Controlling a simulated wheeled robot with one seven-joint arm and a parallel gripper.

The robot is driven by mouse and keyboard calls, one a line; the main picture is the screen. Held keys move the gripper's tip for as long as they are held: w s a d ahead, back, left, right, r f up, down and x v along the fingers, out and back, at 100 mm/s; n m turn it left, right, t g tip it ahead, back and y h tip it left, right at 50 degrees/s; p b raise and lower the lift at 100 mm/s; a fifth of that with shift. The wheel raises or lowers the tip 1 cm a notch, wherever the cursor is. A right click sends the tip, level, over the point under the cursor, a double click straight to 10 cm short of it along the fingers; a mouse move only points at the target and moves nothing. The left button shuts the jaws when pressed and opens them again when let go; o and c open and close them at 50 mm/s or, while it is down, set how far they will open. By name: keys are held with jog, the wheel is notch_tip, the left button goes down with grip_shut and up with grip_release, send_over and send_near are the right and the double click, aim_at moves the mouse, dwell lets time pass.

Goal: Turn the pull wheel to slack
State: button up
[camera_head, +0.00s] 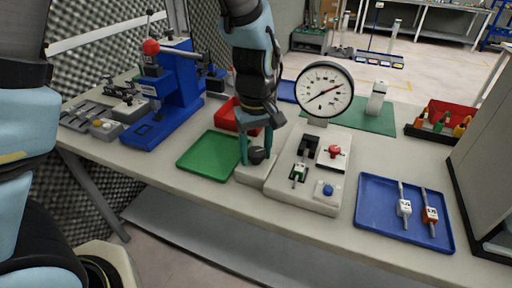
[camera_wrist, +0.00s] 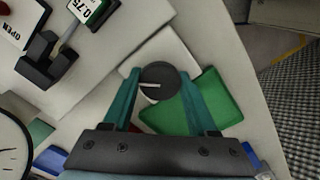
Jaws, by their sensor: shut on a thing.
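The pull wheel is a dark round knob with a pale pointer line (camera_wrist: 160,80), on a pale block beside the tester base (camera_head: 290,185). In the head view the knob (camera_head: 258,157) shows at the tips of my gripper. My gripper (camera_head: 256,148) points down over it, with teal fingers on both sides. In the wrist view the gripper (camera_wrist: 160,92) is shut on the wheel, one finger at each side. Its pointer line runs roughly sideways. I cannot read any slack marking.
A round gauge (camera_head: 324,92) stands behind the base. The base carries a red knob (camera_head: 334,151), a blue button (camera_head: 327,190) and a clamped labelled piece (camera_head: 299,172). A green tray (camera_head: 205,155) lies left. A blue tray (camera_head: 375,215) with two labelled pieces lies right. A blue press (camera_head: 175,85) stands far left.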

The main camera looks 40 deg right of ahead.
aim_at(255, 151)
jog(key=n+p, duration=0.1)
jog(key=n, duration=0.1)
jog(key=n+p, duration=0.1)
jog(key=n, duration=0.1)
jog(key=shift+r+n+p, duration=0.2)
jog(key=shift+n+p, duration=0.1)
jog(key=shift+p, duration=0.1)
jog(key=n+p, duration=0.3)
jog(key=n, duration=0.1)
jog(key=shift+f, duration=0.15)
jog(key=shift+n, duration=0.3)
jog(key=o, duration=1.4)
jog(key=shift+c, duration=0.2)
notch_tip(255, 151, up, 11)
jog(key=b, duration=0.1)
jog(key=shift+f, duration=0.15)
jog(key=shift+w, duration=0.1)
